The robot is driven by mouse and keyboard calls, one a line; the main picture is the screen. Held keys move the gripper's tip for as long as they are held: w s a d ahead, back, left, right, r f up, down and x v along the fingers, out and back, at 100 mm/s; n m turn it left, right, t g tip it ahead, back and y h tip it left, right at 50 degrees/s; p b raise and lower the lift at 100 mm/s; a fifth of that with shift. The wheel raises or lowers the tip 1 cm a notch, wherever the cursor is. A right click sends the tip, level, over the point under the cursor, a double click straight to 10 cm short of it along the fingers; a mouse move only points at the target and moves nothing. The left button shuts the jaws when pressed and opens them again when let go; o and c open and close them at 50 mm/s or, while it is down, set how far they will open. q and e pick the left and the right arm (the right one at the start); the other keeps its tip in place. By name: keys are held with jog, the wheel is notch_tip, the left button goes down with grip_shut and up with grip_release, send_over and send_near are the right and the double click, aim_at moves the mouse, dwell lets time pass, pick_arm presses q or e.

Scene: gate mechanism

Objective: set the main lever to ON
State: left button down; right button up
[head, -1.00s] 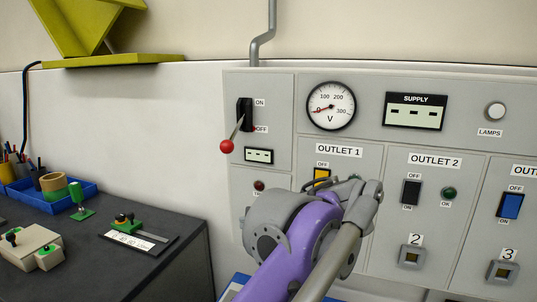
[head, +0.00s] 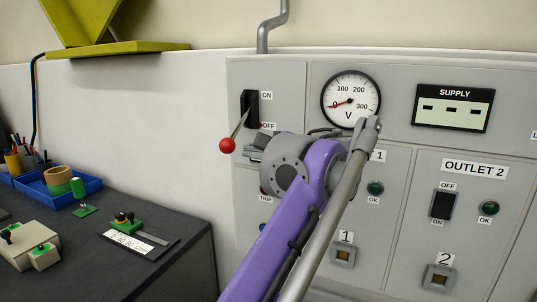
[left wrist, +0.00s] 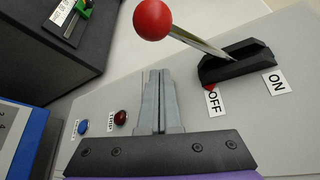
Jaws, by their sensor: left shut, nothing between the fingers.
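The main lever is a metal rod with a red ball knob (head: 227,145) coming out of a black slotted mount (head: 250,108) on the grey panel. The rod points down and outward, toward the OFF end; a red mark sits beside OFF. In the left wrist view the red knob (left wrist: 152,19) is at the top, with the rod running right to the black mount (left wrist: 236,62). My left gripper (left wrist: 158,76) is shut and empty, its fingertips below the knob and apart from it. In the head view its fingers (head: 252,152) are partly hidden by my arm. My right gripper is not in view.
The panel also holds a voltmeter (head: 350,100), a supply display (head: 453,107) and outlet switches such as the black one (head: 443,205). A dark bench (head: 190,262) with a blue tray (head: 88,186) and small devices stands at left. Space left of the knob is clear.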

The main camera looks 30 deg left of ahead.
pick_arm(q)
jog(key=s, duration=0.1)
jog(key=s+r, duration=0.1)
jog(key=s, duration=0.1)
jog(key=shift+s+r, duration=0.2)
jog(key=shift+r, duration=0.15)
